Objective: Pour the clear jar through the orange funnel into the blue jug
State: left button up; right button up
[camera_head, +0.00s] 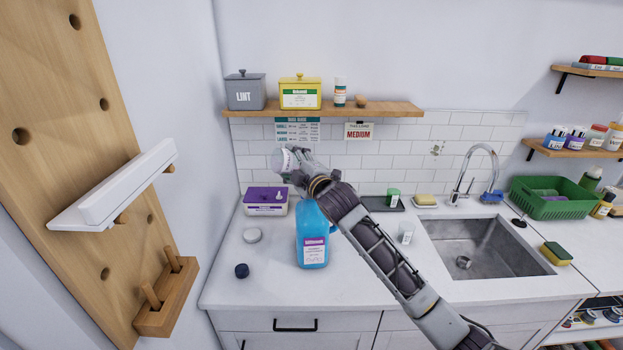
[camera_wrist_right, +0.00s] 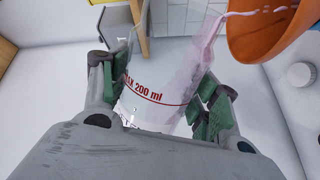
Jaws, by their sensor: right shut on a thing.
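My right gripper (camera_head: 296,168) is above the counter, over and slightly left of the blue jug (camera_head: 312,240). It is shut on the clear jar (camera_head: 280,160), which is tilted. In the right wrist view the gripper (camera_wrist_right: 154,98) has a green-padded finger on each side of the jar (camera_wrist_right: 150,75), marked "MAX 200 ml". Pinkish liquid lies along the jar's right side, and a thin pink stream runs from there to the orange funnel (camera_wrist_right: 272,35). I cannot clearly make out the funnel in the head view. The jug stands upright. My left gripper is not in view.
A white lid (camera_head: 252,235) and a dark cap (camera_head: 241,270) lie left of the jug. A purple-lidded box (camera_head: 265,201) stands behind. The sink (camera_head: 480,248) is to the right. A wooden shelf (camera_head: 390,109) with tins runs above. A pegboard (camera_head: 60,150) is at left.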

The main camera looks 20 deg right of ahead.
jog(key=m, duration=0.1)
jog(key=d+r+m, duration=0.1)
jog(key=m, duration=0.1)
jog(key=shift+w+d+r, duration=0.15)
jog(key=shift+w+d, duration=0.05)
jog(key=shift+d, duration=0.05)
jog(key=shift+w+d+r+m, duration=0.2)
jog(key=shift+d+m, duration=0.35)
jog(key=shift+m, duration=0.45)
jog(key=shift+w+d+r+m, duration=0.1)
jog(key=shift+d+r+m, duration=0.15)
jog(key=shift+d+m, duration=0.55)
jog(key=shift+a, duration=0.25)
jog(key=n, duration=0.1)
jog(key=a+n, duration=0.1)
jog(key=a+f+n, duration=0.1)
jog(key=shift+s+a, duration=0.15)
jog(key=shift+s, duration=0.2)
jog(key=shift+a+f+n, duration=0.1)
jog(key=shift+a+n, duration=0.2)
jog(key=shift+n, duration=0.5)
jog(key=shift+s+f+n, duration=0.1)
jog(key=shift+n, duration=0.2)
